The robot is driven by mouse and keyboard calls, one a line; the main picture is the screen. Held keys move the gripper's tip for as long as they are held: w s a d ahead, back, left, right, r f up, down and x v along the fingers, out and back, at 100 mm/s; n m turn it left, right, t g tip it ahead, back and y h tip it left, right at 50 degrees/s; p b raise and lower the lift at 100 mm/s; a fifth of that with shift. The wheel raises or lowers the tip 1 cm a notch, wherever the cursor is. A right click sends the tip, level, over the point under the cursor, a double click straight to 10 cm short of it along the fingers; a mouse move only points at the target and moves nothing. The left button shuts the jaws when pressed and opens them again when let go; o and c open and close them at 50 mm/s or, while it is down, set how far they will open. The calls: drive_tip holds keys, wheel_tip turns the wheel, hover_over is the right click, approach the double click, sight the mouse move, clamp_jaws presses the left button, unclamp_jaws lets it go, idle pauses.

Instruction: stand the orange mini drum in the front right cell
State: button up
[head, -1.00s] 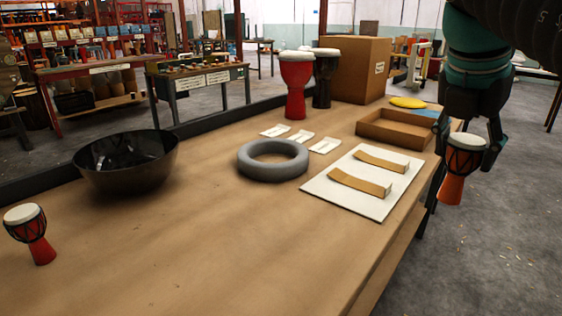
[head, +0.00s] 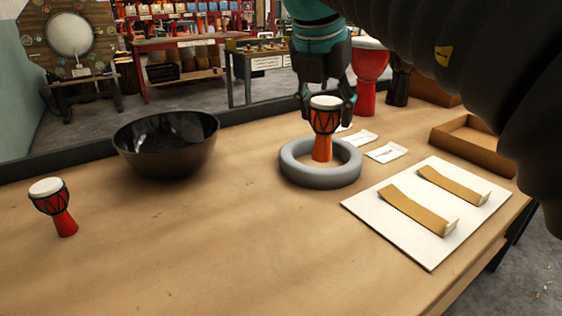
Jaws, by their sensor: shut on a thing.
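My gripper (head: 327,104) is shut on the orange mini drum (head: 323,146), one finger on each side of its upper bowl. The drum is upright, with a white head, dark lacing and an orange foot. It appears over the opening of a grey ring cushion (head: 296,176); its foot shows against the ring's hole, and I cannot tell whether it touches the table. No divided cells are clearly recognisable in this view.
A black bowl (head: 166,145) and a small red drum (head: 56,207) stand on the table (head: 200,250) at left. A white board (head: 420,245) with two cardboard strips, an open cardboard tray (head: 475,150) and a tall red drum (head: 368,80) are at right. My arm hides the upper right.

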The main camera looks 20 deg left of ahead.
drive_tip(key=shift+w+a+f, duration=0.95)
drive_tip(key=shift+a+f, duration=0.8)
drive_tip(key=shift+f, duration=0.05)
drive_tip(key=shift+w+a+f, duration=0.9)
drive_tip(key=shift+a+f, duration=0.85)
drive_tip(key=shift+f, duration=0.1)
drive_tip(key=shift+w+a+f, duration=0.95)
drive_tip(key=shift+a+f, duration=0.8)
drive_tip(key=shift+f, duration=0.05)
drive_tip(key=shift+f, duration=0.1)
drive_tip(key=o, duration=1.2)
drive_tip(key=shift+c, duration=0.2)
